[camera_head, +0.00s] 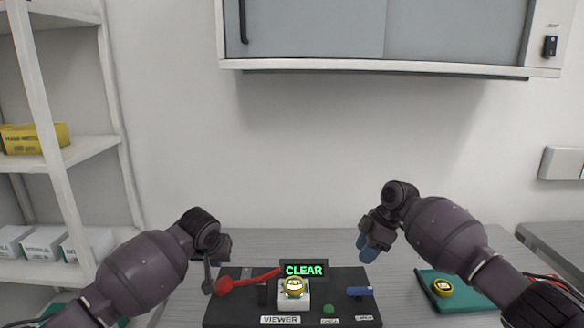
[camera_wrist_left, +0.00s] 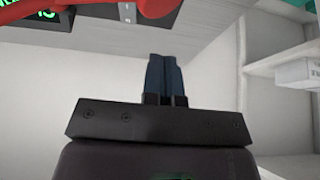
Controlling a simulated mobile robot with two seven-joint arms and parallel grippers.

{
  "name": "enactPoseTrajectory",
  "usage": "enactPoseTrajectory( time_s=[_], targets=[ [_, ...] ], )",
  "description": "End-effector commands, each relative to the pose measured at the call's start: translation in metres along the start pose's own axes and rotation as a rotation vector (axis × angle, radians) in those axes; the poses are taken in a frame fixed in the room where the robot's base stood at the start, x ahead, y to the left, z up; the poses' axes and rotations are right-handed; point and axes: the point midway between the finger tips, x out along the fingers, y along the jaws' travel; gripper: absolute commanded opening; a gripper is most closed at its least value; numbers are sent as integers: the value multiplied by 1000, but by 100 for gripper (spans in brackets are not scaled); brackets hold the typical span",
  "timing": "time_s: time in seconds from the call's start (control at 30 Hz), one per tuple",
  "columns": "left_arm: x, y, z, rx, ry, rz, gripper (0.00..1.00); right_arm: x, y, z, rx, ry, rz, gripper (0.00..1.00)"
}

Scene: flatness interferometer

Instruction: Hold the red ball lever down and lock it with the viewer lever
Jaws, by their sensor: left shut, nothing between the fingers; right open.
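The red ball lever (camera_head: 224,286) lies on the dark instrument base, its red rod running up to the right toward the display. It also shows as red shapes at the top of the left wrist view (camera_wrist_left: 100,6). My left gripper (camera_head: 208,280) is shut and empty, just left of the red ball; contact cannot be told. Its closed fingers (camera_wrist_left: 165,75) show in the wrist view. A "VIEWER" label (camera_head: 281,320) is on the base front. A blue handle (camera_head: 360,292) sits at the base's right; I cannot tell whether it is the viewer lever. My right gripper (camera_head: 372,248) is open and empty above it.
The display (camera_head: 304,270) reads "CLEAR" in green. A gold round piece (camera_head: 294,287) sits on a white block in front of it. A green button (camera_head: 328,309) is at the front. Another gold piece (camera_head: 442,287) lies on a teal mat (camera_head: 470,301). Shelves (camera_head: 75,155) stand left.

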Motion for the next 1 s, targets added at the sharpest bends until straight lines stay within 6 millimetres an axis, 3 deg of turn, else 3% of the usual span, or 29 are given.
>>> enactPoseTrajectory(
  time_s=[0.33, 0.7, 1.0],
  targets=[
    [-21, 0, -12, 0, 0, 1, 0, -15, 0, -6, 3, 0, -7, 40],
    [-39, 0, -22, -1, 1, -1, 0, -12, 0, -5, 2, 0, -5, 40],
    [-41, 0, -22, 0, 1, 0, 0, -13, 0, -5, 3, 0, -5, 40]
  ],
)
